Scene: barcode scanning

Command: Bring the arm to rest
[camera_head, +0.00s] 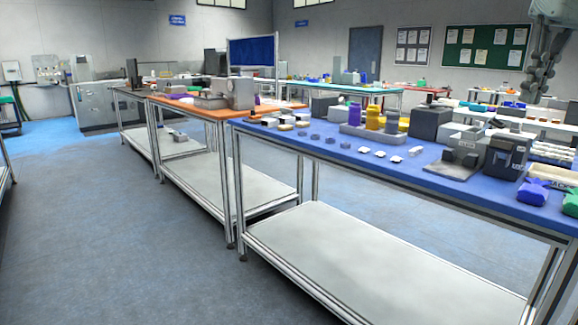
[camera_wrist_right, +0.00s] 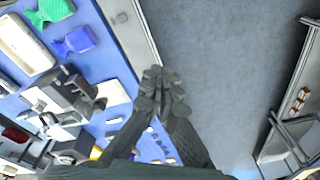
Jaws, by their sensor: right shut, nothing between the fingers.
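My left gripper is in neither view.
The floor (camera_head: 110,220) at left is clear.

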